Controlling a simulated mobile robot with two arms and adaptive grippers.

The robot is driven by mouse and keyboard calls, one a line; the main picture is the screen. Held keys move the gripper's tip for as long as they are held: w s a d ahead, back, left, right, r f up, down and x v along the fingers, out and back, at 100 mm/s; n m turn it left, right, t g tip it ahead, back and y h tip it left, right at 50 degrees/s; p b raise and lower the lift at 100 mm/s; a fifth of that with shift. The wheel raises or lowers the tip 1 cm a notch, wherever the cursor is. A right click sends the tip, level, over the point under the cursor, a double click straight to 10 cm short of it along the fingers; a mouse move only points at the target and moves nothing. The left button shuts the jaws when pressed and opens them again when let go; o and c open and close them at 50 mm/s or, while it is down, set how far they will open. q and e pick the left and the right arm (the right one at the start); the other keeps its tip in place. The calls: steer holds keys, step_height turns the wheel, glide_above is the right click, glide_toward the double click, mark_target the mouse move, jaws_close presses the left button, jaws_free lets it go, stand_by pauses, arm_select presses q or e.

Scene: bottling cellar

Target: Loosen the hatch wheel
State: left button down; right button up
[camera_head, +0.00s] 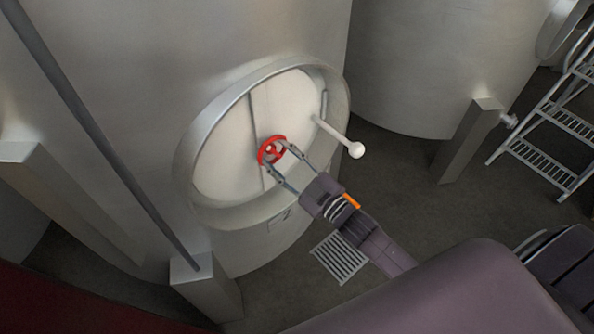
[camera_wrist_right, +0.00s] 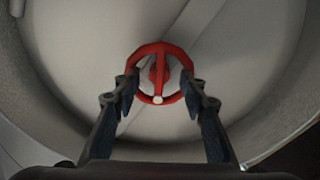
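The red hatch wheel (camera_head: 271,150) sits at the middle of the round pale hatch door (camera_head: 225,160) on the steel tank. It also shows in the right wrist view (camera_wrist_right: 160,50), a ring with a crossbar and a small pale knob at its lower rim. My right gripper (camera_head: 287,161) is open, its fingers at either side of the wheel. In the right wrist view the fingertips (camera_wrist_right: 162,88) lie close to the wheel's left and right rim; I cannot tell whether they touch it. My left gripper is out of view.
A handle with a white ball end (camera_head: 356,150) juts out from the hatch's right side. A steel rim (camera_head: 186,160) surrounds the door. A floor grate (camera_head: 340,258) lies below, and a metal ladder (camera_head: 565,130) stands at the right.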

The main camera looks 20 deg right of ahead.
steer(key=v, duration=0.9)
steer(key=shift+s, duration=0.1)
steer(key=s+d+f+m+g+h, duration=0.2)
steer(key=s+f+g, duration=0.15)
steer(key=f, duration=0.85)
steer(key=s+d+f+m+g+h, duration=0.2)
steer(key=s+f, duration=0.2)
steer(key=f, duration=0.8)
steer(key=s+d+f+m+g+h, duration=0.1)
steer(key=s+f+m+g, duration=0.2)
steer(key=f, duration=0.9)
steer(key=s+a+f+g, duration=0.1)
steer(key=s+f+g, duration=0.1)
steer(key=s+f, duration=0.3)
steer(key=s+f+g+h, duration=0.1)
steer(key=s+f+g, duration=0.2)
steer(key=s, duration=1.1)
steer(key=s+a+f+g, duration=0.1)
steer(key=s+f+g, duration=0.2)
steer(key=s+f, duration=0.6)
steer(key=shift+s+a+m+b, duration=0.3)
steer(key=shift+s+m+b, duration=0.1)
steer(key=shift+s, duration=0.05)
steer(key=shift+f, duration=0.1)
